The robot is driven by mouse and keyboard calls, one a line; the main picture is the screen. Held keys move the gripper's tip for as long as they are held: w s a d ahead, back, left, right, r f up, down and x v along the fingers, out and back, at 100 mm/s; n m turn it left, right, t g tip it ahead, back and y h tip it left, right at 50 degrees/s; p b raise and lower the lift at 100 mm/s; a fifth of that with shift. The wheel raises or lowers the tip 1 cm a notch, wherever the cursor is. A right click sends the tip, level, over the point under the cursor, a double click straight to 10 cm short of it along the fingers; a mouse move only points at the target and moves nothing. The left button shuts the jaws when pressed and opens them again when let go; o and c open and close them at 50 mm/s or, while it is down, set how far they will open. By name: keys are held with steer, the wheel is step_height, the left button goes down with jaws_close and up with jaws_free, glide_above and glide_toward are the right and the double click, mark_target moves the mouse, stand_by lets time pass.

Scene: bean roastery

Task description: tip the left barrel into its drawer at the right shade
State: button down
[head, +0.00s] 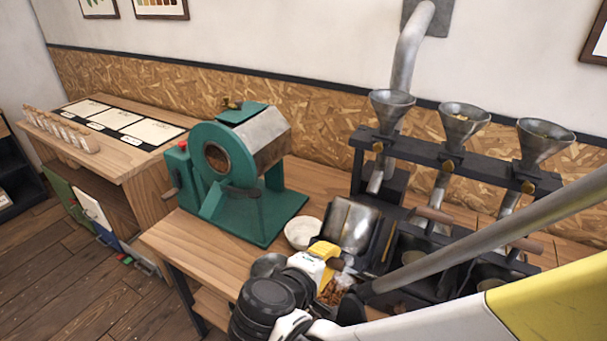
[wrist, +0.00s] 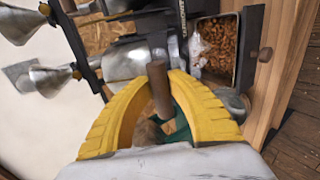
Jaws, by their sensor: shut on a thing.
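The left barrel (head: 354,222) is a silvery metal drum in a dark frame, below the left funnel. In the wrist view a metal barrel (wrist: 122,62) lies just beyond my fingers. My gripper (head: 328,256) has yellow fingers and is shut on a wooden handle (wrist: 158,86) beside that barrel. A drawer (wrist: 245,62) holding reddish-brown beans (wrist: 222,44) stands in front; the beans also show in the head view (head: 333,291), partly behind my gripper. The barrel's inside is not clearly visible.
Two further stations stand to the right under the middle funnel (head: 464,118) and right funnel (head: 545,138). A green roaster (head: 240,160) and a white bowl (head: 303,233) are to the left. A side table with pale cards (head: 148,132) stands farther left. My arm covers the right front.

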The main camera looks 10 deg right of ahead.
steer(key=shift+s+f, duration=0.2)
steer(key=shift+f, duration=0.05)
steer(key=c, duration=1.3)
jaws_free()
steer(key=shift+a, duration=0.15)
steer(key=shift+o, duration=0.2)
steer(key=v, duration=1.2)
steer(key=shift+r, duration=0.1)
stand_by(0.3)
